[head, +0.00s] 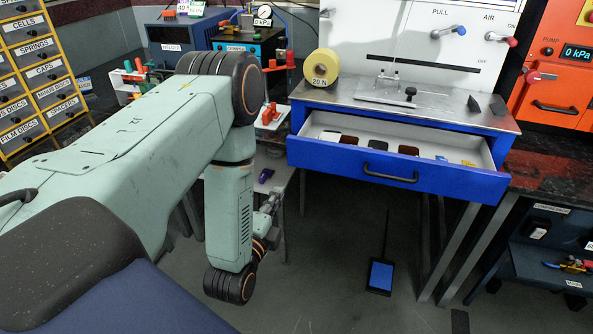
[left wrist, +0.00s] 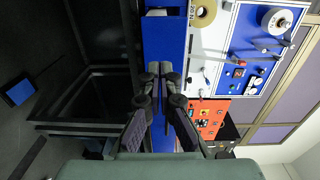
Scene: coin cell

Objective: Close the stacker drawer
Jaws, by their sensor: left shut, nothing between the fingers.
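The stacker drawer (head: 440,180) is pulled out from the blue bench under a metal top. Its blue front has a black bar handle (head: 390,177), and small dark, brown and white items lie inside. My left gripper (head: 272,203) is left of the drawer and lower than its front, partly hidden behind my arm. In the left wrist view, its fingers (left wrist: 160,70) are together and empty, in front of a blue panel (left wrist: 165,40) seen sideways. I cannot tell the gap between the fingertips and that panel. My right gripper is in neither view.
A yellow tape roll (head: 322,67) and a metal plate stand on the bench top. A yellow drawer rack (head: 40,80) is at the left, an orange pump unit (head: 560,70) at the right.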

